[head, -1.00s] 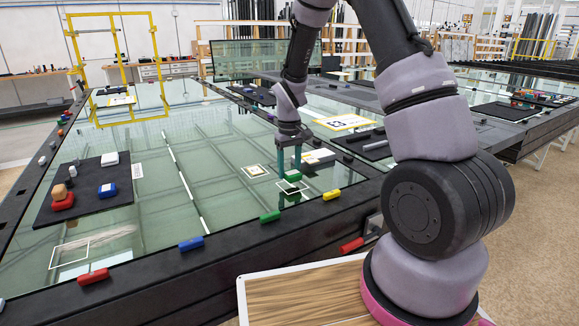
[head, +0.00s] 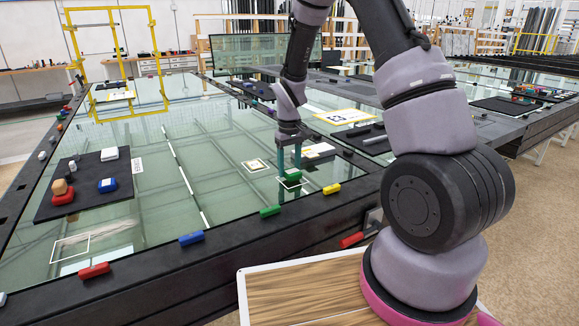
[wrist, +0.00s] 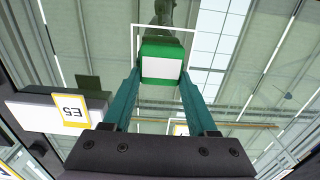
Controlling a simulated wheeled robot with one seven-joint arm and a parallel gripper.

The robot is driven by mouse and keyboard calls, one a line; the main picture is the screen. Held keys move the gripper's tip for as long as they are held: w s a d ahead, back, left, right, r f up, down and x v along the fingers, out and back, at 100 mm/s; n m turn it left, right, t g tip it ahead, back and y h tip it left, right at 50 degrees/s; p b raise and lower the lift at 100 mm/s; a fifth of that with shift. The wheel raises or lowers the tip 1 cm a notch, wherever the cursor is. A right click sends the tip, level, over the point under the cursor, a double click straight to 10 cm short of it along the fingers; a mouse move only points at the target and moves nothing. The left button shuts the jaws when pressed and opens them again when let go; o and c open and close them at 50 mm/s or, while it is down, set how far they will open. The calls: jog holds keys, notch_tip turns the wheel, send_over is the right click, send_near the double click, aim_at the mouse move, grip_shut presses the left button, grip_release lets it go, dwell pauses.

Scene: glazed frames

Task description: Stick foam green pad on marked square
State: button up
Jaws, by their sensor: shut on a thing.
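The green foam pad (head: 292,177) is held between the two teal fingers of my gripper (head: 288,163), just over the glass table. In the wrist view the pad (wrist: 162,50) sits between the fingertips (wrist: 162,75), with a pale face towards the camera. The marked square, a thin white outline (head: 306,183) on the glass, lies under and around the pad in the head view. In the wrist view its outline (wrist: 133,42) shows behind the pad, whose body hides the near side. I cannot tell whether the pad touches the glass.
A white block with a yellow-edged label (wrist: 40,112) lies left of the fingers in the wrist view. Green (head: 270,211) and yellow (head: 332,188) handles line the near edge. A black mat (head: 90,207) holds several blocks.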

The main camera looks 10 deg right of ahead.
aim_at(290, 169)
jog(key=shift+f, duration=0.4)
dwell(0.3)
jog(key=o, duration=1.1)
notch_tip(290, 169, up, 11)
jog(key=shift+f, duration=0.1)
